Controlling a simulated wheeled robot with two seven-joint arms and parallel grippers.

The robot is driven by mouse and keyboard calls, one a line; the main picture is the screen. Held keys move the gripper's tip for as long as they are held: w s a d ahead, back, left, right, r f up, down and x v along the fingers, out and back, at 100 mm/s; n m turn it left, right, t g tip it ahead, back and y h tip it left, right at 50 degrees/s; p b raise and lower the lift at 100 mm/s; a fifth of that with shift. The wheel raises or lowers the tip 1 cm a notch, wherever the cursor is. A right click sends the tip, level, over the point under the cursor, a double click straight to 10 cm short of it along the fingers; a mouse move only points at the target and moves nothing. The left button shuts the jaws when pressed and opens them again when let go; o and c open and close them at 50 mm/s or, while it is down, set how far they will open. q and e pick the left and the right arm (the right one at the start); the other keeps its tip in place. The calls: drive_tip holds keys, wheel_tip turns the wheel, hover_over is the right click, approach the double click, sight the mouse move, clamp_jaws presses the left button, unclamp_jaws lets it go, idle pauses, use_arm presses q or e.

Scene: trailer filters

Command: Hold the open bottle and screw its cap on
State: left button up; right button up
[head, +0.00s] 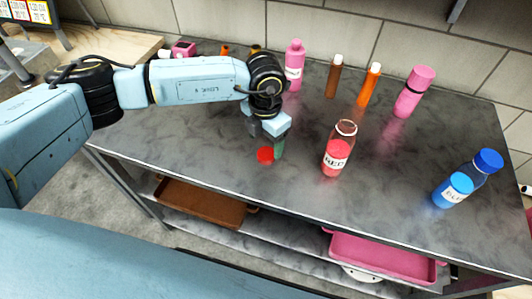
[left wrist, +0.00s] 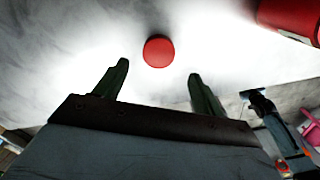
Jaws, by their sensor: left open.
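The red cap (head: 265,155) lies on the table to the left of the bottle. In the left wrist view the cap (left wrist: 158,51) is ahead of the fingertips, between their lines. My left gripper (head: 274,150) is just beside the cap in the head view; its two green fingers (left wrist: 157,75) are apart with nothing between them.
A blue capped bottle (head: 467,180) stands at the right of the table (head: 220,185). Pink, brown and orange bottles (head: 369,85) line the back. A brown tray (head: 200,203) and a pink tray (head: 385,258) sit on the shelf below. The front left of the tabletop is clear.

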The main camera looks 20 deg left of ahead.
sight(265, 154)
use_arm(q)
wheel_tip(265, 154, down, 5)
drive_tip(key=shift+w+f, duration=0.1)
drive_tip(key=shift+w, duration=0.05)
drive_tip(key=shift+c, duration=0.2)
drive_tip(key=shift+a, duration=0.1)
drive_tip(key=c, duration=1)
